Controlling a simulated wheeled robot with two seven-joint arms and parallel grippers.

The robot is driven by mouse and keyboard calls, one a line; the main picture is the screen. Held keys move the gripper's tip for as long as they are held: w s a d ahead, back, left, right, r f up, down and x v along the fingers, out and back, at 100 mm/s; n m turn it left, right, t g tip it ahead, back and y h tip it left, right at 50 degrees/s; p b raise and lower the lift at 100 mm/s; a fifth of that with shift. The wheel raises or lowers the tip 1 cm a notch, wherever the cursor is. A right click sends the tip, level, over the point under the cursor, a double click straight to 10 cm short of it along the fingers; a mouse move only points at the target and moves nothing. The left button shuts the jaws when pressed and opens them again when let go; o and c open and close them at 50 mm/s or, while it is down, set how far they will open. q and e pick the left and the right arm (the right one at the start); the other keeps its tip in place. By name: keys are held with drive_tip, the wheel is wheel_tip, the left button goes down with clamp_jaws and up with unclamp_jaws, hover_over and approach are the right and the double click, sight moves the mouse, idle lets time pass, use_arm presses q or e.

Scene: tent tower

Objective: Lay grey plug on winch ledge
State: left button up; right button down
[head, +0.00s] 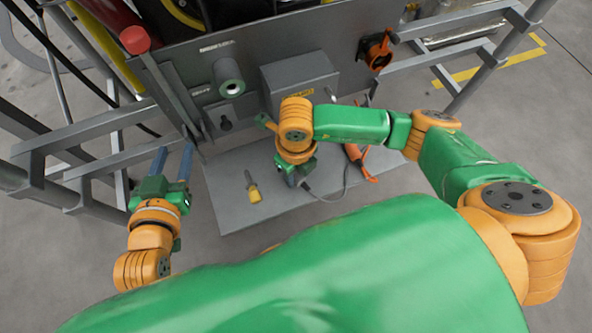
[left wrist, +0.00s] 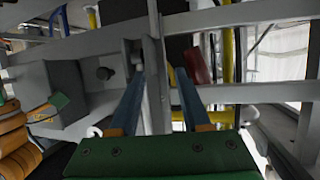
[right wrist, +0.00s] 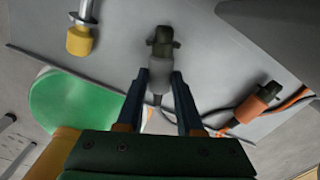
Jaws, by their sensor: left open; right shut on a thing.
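The grey plug (right wrist: 160,72) is held between the fingers of my right gripper (right wrist: 158,78), with its dark end pointing away from the gripper. Its grey cable trails back between the fingers. The grey winch ledge (head: 228,207) lies under the plug, and its plate fills much of the right wrist view (right wrist: 120,65). I cannot tell whether the plug touches it. In the head view my right gripper (head: 292,179) is low over the ledge and the plug is mostly hidden. My left gripper (head: 174,156) is open and empty, left of the ledge beside the frame rails.
A yellow-handled tool (head: 254,192) lies on the ledge left of my right gripper. An orange plug (right wrist: 255,104) with its cable lies to the right. A grey box (head: 300,78) and an orange socket (head: 376,50) are on the panel behind. The ledge's front left is clear.

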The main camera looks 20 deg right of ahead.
drive_tip(key=shift+f, duration=0.35)
drive_tip(key=shift+c, duration=2.3)
unclamp_jaws()
wheel_tip(320, 180, up, 6)
drive_tip(key=p, duration=0.2)
drive_tip(key=shift+r+p, duration=0.2)
drive_tip(key=shift+p, duration=0.15)
drive_tip(key=shift+r, duration=0.45)
drive_tip(key=shift+f, duration=0.1)
